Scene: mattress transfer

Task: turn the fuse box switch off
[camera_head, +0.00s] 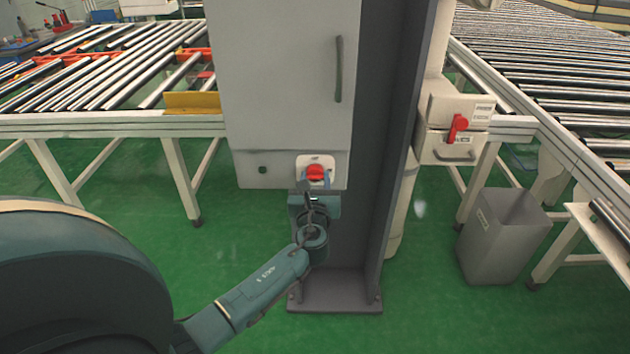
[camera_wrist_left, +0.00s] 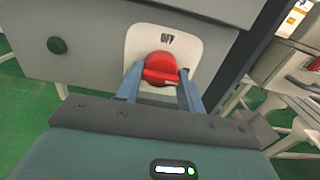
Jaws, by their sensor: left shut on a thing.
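The grey fuse box (camera_head: 285,70) is fixed to a dark upright post. Its red rotary switch (camera_head: 316,172) sits on a white plate low on the front. In the left wrist view the red switch (camera_wrist_left: 160,68) lies between the two blue-grey fingers, under the word OFF on the plate (camera_wrist_left: 150,40). The switch's handle bar looks roughly level, slightly tilted. My left gripper (camera_head: 315,182) is at the switch from below, its fingers one on each side, shut on it. In the left wrist view the gripper (camera_wrist_left: 160,82) partly hides the plate's lower edge. My right gripper is not in view.
A second box with a red handle (camera_head: 458,127) is to the right of the post (camera_head: 372,150). A grey bin (camera_head: 502,235) stands on the green floor at the right. Roller conveyors (camera_head: 110,65) run on both sides.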

